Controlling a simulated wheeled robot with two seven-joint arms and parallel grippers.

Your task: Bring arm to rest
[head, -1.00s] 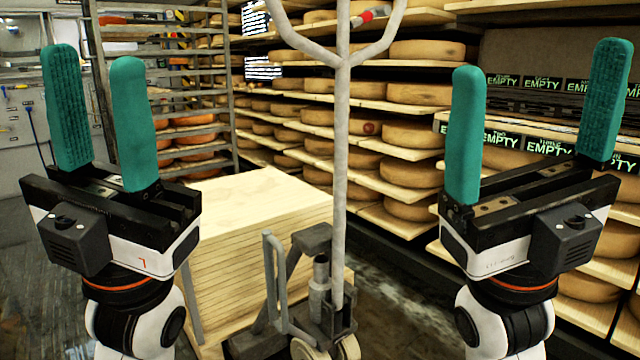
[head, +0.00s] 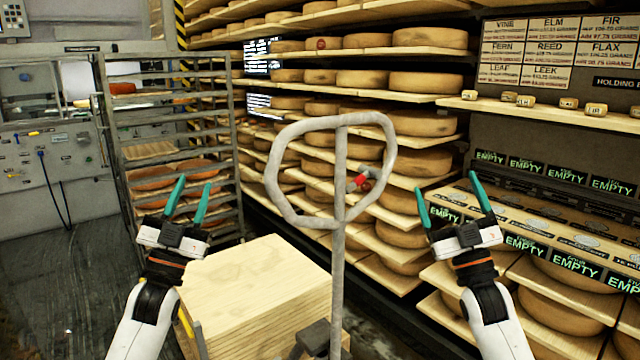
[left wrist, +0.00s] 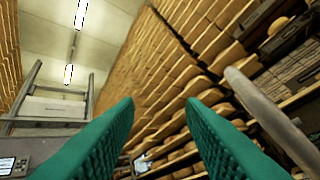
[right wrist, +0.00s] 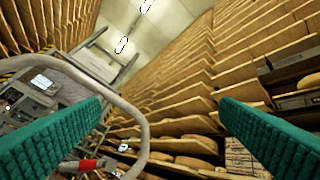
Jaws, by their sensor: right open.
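My left gripper (head: 188,200) is at the left in the head view, pointing up and away, with its two green fingers apart and nothing between them. Its fingers also stand apart and empty in the left wrist view (left wrist: 160,110). My right gripper (head: 455,205) is at the right in the head view, also pointing up and away, its green fingers spread and empty. The right wrist view (right wrist: 160,110) shows the same wide gap. Neither gripper touches anything that I can see.
A pallet jack's grey loop handle (head: 340,125) stands between my arms, near a stack of wooden boards (head: 255,280). Shelves with cheese wheels (head: 428,82) fill the back and right. A metal rack (head: 165,75) stands at the left. Open floor (head: 60,270) lies at the left.

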